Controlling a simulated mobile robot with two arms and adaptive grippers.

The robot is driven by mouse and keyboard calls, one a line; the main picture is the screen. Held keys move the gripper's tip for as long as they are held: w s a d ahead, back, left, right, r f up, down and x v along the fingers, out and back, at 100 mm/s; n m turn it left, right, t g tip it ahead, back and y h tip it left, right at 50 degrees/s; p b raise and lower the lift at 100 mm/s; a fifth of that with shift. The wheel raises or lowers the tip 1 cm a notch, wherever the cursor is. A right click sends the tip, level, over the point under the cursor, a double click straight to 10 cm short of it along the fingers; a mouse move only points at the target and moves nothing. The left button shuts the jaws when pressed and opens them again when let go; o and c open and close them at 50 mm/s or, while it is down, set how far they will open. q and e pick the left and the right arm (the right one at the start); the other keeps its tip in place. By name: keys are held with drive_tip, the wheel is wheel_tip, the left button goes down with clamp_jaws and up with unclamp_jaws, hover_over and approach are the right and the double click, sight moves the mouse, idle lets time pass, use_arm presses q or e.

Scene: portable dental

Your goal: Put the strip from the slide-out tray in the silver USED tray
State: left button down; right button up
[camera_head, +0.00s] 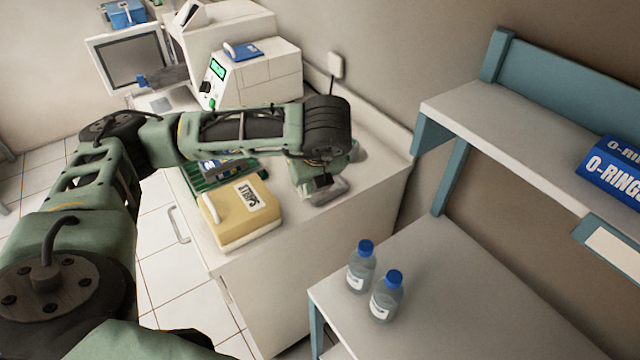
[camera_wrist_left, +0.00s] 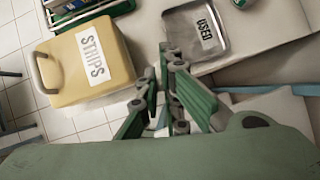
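My left gripper (camera_head: 322,182) hangs from the left arm over the right part of the counter, at the silver tray (camera_head: 328,193), which it partly covers. In the left wrist view the silver tray (camera_wrist_left: 187,18) is labelled USED, and its visible floor looks empty. The gripper (camera_wrist_left: 163,72) shows there just in front of the tray's near edge, its fingers close together. A small pale patch shows between the finger links; I cannot tell whether it is a strip or background. No strip is clearly seen. The slide-out tray cannot be made out for certain. My right gripper is out of view.
A yellow STRIPS box (camera_head: 240,213) stands at the counter's front edge, left of the gripper, with a green rack (camera_head: 205,180) behind it. A white machine (camera_head: 255,78) stands further back. Two blue-capped bottles (camera_head: 360,268) stand on the lower table; a shelf (camera_head: 480,130) is at right.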

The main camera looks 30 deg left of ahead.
use_arm(q)
drive_tip(key=n, duration=0.1)
drive_tip(key=a+r+n+g, duration=0.1)
drive_tip(key=shift+w+a+n+y, duration=0.1)
drive_tip(key=shift+w+n+y, duration=0.2)
drive_tip(key=shift+y, duration=0.1)
drive_tip(key=w+a+f, duration=0.1)
drive_tip(key=w+f, duration=0.2)
drive_tip(key=w+a+f+b, duration=0.1)
drive_tip(key=w+f, duration=0.2)
drive_tip(key=w, duration=0.1)
drive_tip(key=w+a+f, duration=0.1)
drive_tip(key=w+f, duration=0.3)
drive_tip(key=shift+b, duration=0.3)
drive_tip(key=shift+f, duration=0.35)
drive_tip(key=c, duration=2)
unclamp_jaws()
drive_tip(key=shift+r, duration=0.1)
